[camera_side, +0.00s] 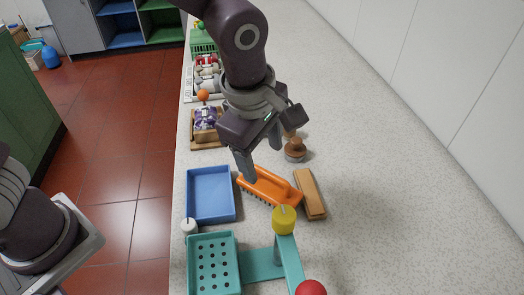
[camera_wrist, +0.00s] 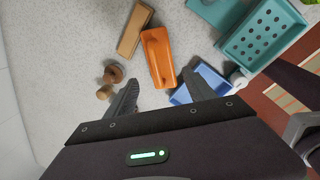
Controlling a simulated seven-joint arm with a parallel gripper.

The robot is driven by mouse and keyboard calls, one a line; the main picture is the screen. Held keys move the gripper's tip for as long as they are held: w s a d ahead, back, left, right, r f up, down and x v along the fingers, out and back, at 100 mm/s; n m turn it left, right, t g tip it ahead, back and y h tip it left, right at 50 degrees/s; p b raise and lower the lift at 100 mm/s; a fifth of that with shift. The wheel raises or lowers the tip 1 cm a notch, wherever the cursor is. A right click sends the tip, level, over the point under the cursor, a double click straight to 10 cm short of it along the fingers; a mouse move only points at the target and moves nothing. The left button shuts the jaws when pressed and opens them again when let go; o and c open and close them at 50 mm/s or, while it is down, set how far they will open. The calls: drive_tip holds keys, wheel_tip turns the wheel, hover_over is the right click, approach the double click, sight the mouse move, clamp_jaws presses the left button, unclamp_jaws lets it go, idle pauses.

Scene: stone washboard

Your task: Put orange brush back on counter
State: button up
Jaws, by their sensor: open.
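The orange brush (camera_side: 270,186) lies on the speckled counter (camera_side: 400,200), bristles down, between the blue tray and a wooden block. In the wrist view the orange brush (camera_wrist: 158,57) lies beyond the fingertips. My gripper (camera_side: 262,163) is open and empty, close to the far end of the brush in the side view. The wrist view shows the two fingers of my gripper (camera_wrist: 162,84) spread wide, with nothing between them. I cannot tell whether a finger touches the brush.
A blue tray (camera_side: 210,219) stands left of the brush, a wooden block (camera_side: 310,194) right of it. A wooden knobbed piece (camera_side: 295,150) stands behind. A teal perforated tray (camera_side: 213,292) and a teal stand with a yellow knob (camera_side: 284,220) are in front. The counter's right side is clear.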

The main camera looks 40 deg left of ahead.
drive_tip(key=s+a+r+m+t+h, duration=0.1)
drive_tip(key=s+a+r+m, duration=0.7)
drive_tip(key=a+r, duration=0.35)
drive_tip(key=s+a+m+t+y, duration=0.1)
drive_tip(key=s+a+m+t, duration=0.1)
drive_tip(key=s+a+m, duration=0.5)
drive_tip(key=s+f+m, duration=0.1)
drive_tip(key=s+m, duration=0.2)
